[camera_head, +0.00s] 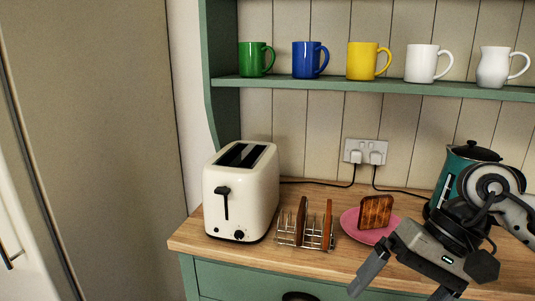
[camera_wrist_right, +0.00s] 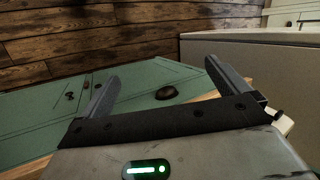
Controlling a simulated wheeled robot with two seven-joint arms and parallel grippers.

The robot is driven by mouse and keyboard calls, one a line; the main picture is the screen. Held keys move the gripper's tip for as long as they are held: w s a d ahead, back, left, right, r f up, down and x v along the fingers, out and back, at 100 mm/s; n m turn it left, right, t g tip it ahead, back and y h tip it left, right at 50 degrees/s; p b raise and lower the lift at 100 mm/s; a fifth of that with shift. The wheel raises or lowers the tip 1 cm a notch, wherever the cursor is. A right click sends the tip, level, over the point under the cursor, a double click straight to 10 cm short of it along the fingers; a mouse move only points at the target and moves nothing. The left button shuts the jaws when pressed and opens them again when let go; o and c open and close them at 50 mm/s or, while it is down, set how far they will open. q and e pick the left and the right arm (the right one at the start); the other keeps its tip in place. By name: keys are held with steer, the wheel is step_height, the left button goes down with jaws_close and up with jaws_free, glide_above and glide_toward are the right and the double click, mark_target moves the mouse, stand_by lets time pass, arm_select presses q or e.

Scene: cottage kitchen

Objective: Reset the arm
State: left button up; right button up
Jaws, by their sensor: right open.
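My right gripper (camera_head: 400,287) comes in from the right in the head view, over the front edge of the worktop. Its two fingers are spread apart with nothing between them. In the right wrist view the same gripper (camera_wrist_right: 160,82) is open and empty, with the green cabinet front (camera_wrist_right: 50,125) and the floor beyond it. My left gripper is not in view.
A cream toaster (camera_head: 240,190), a wire toast rack (camera_head: 290,235) holding toast, and a pink plate (camera_head: 352,226) with toast (camera_head: 375,211) stand on the wooden worktop (camera_head: 200,243). A teal kettle (camera_head: 455,165) is behind my right arm. Several mugs line the shelf (camera_head: 300,85).

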steer(key=s+a+r+m+y, duration=0.2)
steer(key=a+r+m+y, duration=0.1)
steer(key=a+m+y, duration=1.1)
steer(key=w+d+f+n+t+h, duration=0.3)
steer(key=f+n+t+h, duration=0.5)
steer(key=n, duration=0.8)
steer(key=w+d+f+n+t+h, duration=0.3)
steer(key=f+n+t, duration=0.55)
steer(key=n, duration=0.65)
steer(key=s+d+f+m+g+h, duration=0.2)
steer(key=s+f+m+g+h, duration=0.3)
steer(key=s+f+m, duration=0.6)
step_height(320, 180, down, 4)
steer(key=shift+s+r+m+h, duration=0.3)
steer(key=shift+m+h, duration=0.2)
steer(key=shift+m, duration=0.4)
steer(key=shift+d+g, duration=0.1)
steer(key=shift+g, duration=0.15)
